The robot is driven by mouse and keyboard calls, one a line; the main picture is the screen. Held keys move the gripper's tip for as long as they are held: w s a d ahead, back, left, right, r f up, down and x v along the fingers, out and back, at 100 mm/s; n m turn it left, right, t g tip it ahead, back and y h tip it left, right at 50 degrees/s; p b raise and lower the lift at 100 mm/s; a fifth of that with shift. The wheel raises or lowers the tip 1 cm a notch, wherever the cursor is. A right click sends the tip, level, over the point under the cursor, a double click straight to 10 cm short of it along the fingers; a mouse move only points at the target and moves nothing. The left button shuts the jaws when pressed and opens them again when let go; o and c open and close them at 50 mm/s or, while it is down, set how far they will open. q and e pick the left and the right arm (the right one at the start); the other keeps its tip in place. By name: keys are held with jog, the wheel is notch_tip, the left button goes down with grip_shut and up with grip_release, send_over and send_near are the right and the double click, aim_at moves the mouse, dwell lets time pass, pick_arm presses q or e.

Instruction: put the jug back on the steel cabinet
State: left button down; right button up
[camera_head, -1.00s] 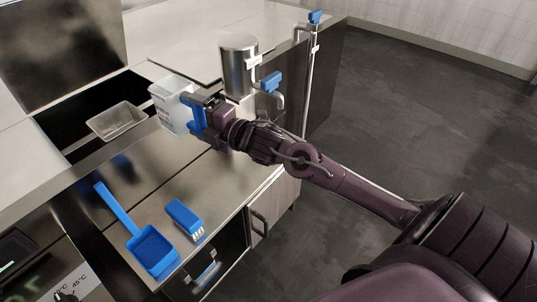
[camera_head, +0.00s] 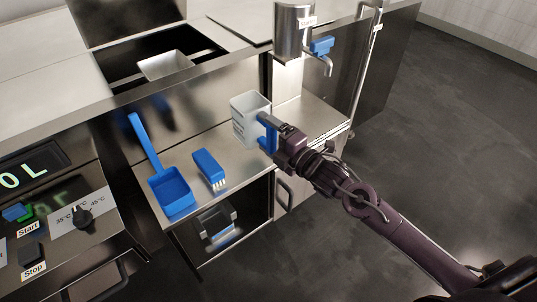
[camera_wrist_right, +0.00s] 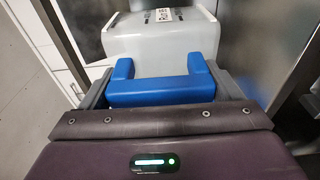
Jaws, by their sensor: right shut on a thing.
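The jug is a pale white, open-topped container (camera_head: 247,122) with a blue handle (camera_head: 266,137). My right gripper (camera_head: 268,129) is shut on the handle, at the jug's right side. The jug looks upright, over the brushed steel top (camera_head: 222,130) of the steel cabinet. I cannot tell whether its base touches the steel. In the right wrist view, the jug (camera_wrist_right: 160,42) shows with a small label, and the blue handle (camera_wrist_right: 160,91) sits between the fingers. My left gripper is not in view.
A blue scoop (camera_head: 170,190) and a blue brush (camera_head: 209,168) lie left of the jug. A steel tank (camera_head: 293,32) with a blue-handled tap (camera_head: 322,46) stands behind it. A steel pan (camera_head: 165,66) sits by the dark recess. Bare steel shows right of the jug.

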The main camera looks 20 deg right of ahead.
aim_at(269, 153)
notch_tip(269, 153, down, 7)
jog(key=shift+r, duration=0.2)
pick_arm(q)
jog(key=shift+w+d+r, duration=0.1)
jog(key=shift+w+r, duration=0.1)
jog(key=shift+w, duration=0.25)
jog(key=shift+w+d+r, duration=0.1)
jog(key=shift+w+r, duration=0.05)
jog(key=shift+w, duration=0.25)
pick_arm(e)
jog(key=shift+f+b, duration=0.15)
jog(key=shift+b, duration=0.2)
jog(key=o, duration=1.1)
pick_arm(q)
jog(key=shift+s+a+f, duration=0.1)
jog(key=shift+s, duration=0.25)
